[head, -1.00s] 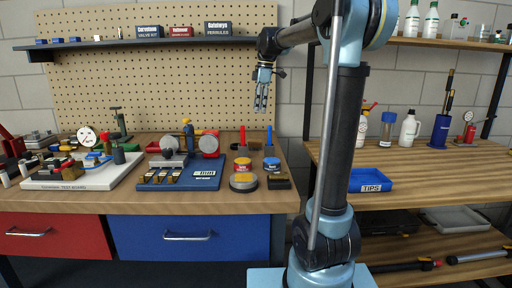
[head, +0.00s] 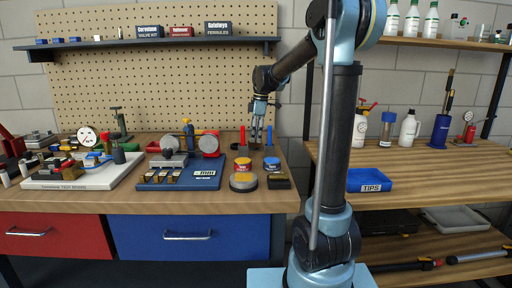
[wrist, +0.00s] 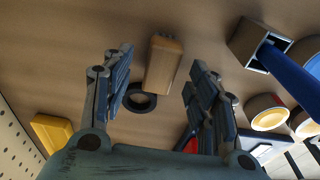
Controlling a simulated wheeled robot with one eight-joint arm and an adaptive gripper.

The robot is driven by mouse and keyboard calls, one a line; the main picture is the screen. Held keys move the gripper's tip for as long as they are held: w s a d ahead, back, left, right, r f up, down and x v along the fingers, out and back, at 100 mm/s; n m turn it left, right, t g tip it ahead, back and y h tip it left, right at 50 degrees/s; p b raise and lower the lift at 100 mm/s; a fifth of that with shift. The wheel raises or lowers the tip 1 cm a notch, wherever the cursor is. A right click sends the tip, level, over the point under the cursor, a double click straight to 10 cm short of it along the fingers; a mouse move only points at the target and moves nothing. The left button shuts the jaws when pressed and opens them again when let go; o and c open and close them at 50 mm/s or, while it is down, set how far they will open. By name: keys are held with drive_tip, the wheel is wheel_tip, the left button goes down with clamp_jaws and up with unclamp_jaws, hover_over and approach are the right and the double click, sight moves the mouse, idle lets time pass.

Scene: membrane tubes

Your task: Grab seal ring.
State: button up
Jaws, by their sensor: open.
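The seal ring looks to be the small black ring (wrist: 140,97), lying flat on the wooden bench top in the wrist view. It sits beside one end of a tan block (wrist: 163,65). My gripper (wrist: 160,72) is open, with one finger to the left and one to the right of the ring and block in the picture. Nothing is held between the fingers. In the head view my gripper (head: 257,137) points down over the back right of the bench, near the red and blue handles. I cannot make out the ring there.
A blue-handled tool in a square holder (wrist: 258,48) and round tins (wrist: 265,112) stand close on the right in the wrist view. A yellow block (wrist: 52,132) lies at lower left. The pegboard (head: 160,85) rises behind the bench (head: 135,205).

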drive_tip(key=shift+a+f, duration=0.15)
drive_tip(key=shift+f, duration=0.8)
drive_tip(key=shift+a+f, duration=0.15)
drive_tip(key=shift+f, duration=0.75)
drive_tip(key=shift+c, duration=0.3)
drive_tip(key=c, duration=1.1)
wheel_tip(320, 180, up, 10)
drive_tip(key=shift+r, duration=0.1)
